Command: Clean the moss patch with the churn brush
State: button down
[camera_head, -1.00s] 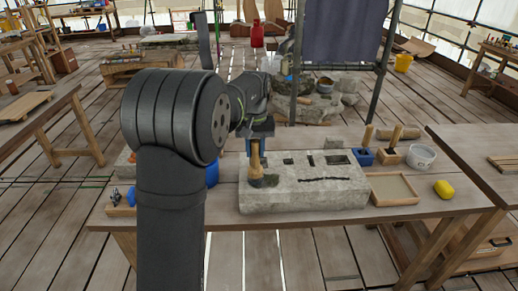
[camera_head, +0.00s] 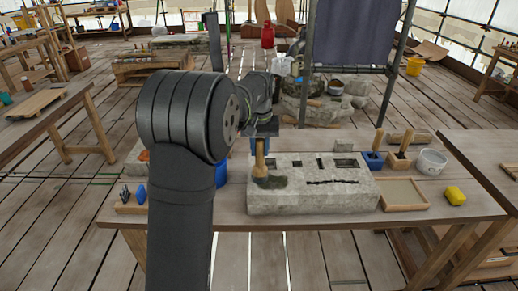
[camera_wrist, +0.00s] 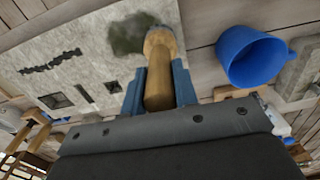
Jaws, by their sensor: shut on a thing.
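My gripper (camera_wrist: 160,90) is shut on the wooden handle of the churn brush (camera_wrist: 158,85). In the head view the brush (camera_head: 260,156) stands nearly upright, bristle end down, at the left end of the pale stone block (camera_head: 310,202). The dark green moss patch (camera_head: 275,182) lies on the block's top, around and just right of the bristle end. In the wrist view the moss patch (camera_wrist: 127,38) shows beside the brush's far end. I cannot tell whether the bristles press on the moss or hover just above it.
The block's top has dark square recesses and a crack (camera_head: 332,182). A blue cup (camera_wrist: 250,57) stands left of the block.

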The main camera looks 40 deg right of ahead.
jog(key=shift+s+d+f, duration=0.15)
jog(key=shift+s+d, duration=0.9)
jog(key=shift+s+d+r, duration=0.15)
jog(key=shift+s+d, duration=0.9)
jog(key=shift+d, duration=0.05)
jog(key=shift+s+d+r, duration=0.1)
jog(key=shift+s+d, duration=0.9)
jog(key=shift+d, duration=0.05)
notch_tip(320, 180, up, 7)
